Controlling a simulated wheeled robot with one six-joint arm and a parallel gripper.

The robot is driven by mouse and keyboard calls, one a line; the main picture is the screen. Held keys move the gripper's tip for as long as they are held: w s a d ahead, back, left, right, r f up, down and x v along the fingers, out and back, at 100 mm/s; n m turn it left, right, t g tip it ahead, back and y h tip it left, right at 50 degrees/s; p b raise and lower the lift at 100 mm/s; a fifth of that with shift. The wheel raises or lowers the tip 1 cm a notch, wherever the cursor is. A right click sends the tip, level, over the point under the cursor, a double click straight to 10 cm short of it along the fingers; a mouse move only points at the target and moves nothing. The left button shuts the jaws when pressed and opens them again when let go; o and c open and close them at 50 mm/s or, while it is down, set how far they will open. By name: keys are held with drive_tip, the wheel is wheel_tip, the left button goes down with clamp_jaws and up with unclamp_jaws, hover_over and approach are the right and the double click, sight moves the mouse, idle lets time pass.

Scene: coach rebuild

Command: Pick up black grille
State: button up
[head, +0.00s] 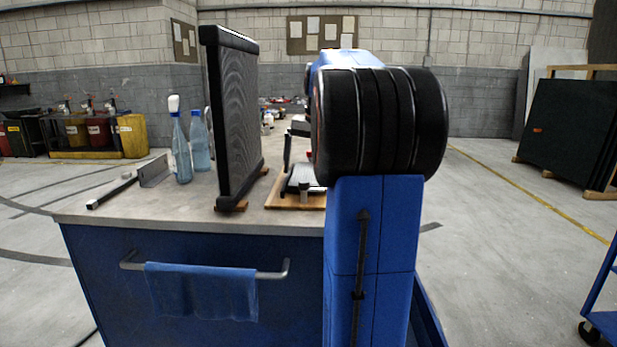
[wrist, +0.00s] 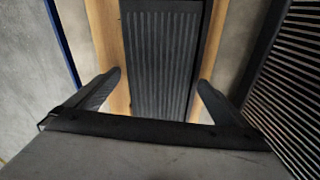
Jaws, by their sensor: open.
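A black ribbed panel, which looks like the black grille (wrist: 160,50), lies on a light wooden board (wrist: 106,40) in the wrist view. Its ribs run lengthwise, away from the wrist. My gripper (wrist: 160,78) is open, with one finger on each side of the grille and a gap to it on both sides. Nothing is held. In the head view the wooden board (head: 283,198) is on the bench top, partly hidden behind my arm. A dark, low piece (head: 303,180) shows on it, but I cannot make out its full shape.
A tall black finned panel (head: 238,120) stands upright on wooden feet left of the board; a slatted dark panel (wrist: 302,85) shows close on the wrist view's right. Two bottles (head: 181,150) (head: 199,145) and a metal tool (head: 125,183) are on the bench's left. A blue towel (head: 203,290) hangs in front.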

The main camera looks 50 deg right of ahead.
drive_tip(key=c, duration=1.3)
drive_tip(key=shift+r, duration=0.1)
